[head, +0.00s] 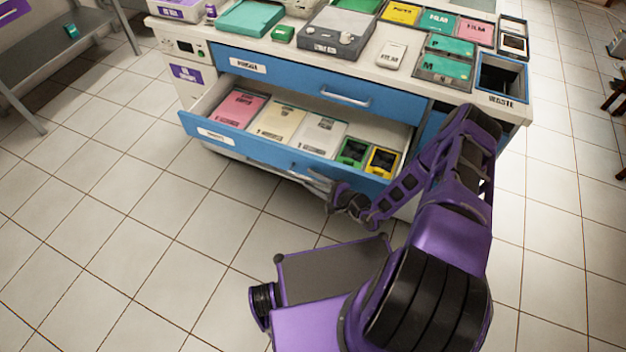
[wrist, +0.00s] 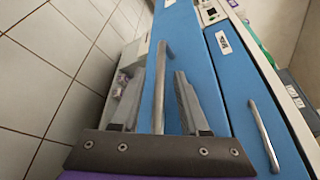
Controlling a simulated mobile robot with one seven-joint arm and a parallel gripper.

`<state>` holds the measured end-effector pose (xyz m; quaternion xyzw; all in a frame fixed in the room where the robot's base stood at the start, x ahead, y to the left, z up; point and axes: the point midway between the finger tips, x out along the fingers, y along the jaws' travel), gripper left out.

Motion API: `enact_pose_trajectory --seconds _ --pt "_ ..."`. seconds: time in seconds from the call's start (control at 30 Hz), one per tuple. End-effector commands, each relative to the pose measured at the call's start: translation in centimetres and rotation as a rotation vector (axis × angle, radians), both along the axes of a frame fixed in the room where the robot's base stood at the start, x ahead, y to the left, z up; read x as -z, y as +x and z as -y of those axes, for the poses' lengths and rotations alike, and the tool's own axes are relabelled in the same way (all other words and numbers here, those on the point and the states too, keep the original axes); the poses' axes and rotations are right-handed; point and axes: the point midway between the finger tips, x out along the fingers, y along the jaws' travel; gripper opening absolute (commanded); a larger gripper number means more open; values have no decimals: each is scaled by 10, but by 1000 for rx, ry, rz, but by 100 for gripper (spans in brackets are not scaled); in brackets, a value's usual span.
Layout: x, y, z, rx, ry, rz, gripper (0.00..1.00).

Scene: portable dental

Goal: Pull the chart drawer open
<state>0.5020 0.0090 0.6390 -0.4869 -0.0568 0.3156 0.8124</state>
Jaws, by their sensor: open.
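The lower blue drawer (head: 255,150) of the cabinet stands pulled out, with its inside showing. I take it as the chart drawer, though its small label is too blurred to read. It holds pink, cream and white folders and a green and a yellow box. My gripper (head: 316,182) is low at the drawer's front, toward its right half. In the wrist view my gripper (wrist: 159,75) is open, with one finger on each side of the drawer's bar handle (wrist: 161,80). The fingers look apart from the bar. In the head view my arm and gripper partly hide this handle.
The upper blue drawer (head: 320,82) is shut, with a silver handle (head: 345,97). The cabinet top (head: 385,75) carries trays, film boxes and a grey device. A dark waste opening (head: 502,78) is at its right end. Tiled floor (head: 110,220) is clear at left.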

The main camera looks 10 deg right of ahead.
Motion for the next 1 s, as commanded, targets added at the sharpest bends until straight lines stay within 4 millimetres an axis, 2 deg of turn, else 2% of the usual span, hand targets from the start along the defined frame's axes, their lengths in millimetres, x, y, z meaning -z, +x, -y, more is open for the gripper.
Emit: enact_pose_trajectory --seconds 0.17,0.5,0.7,1.0 --pt "-5 -18 15 3 -1 -2 45" --pt "-23 -84 62 4 -1 -2 45" --pt "-32 -117 85 4 -1 -1 45" --pt "-37 -137 98 2 -1 -1 45"
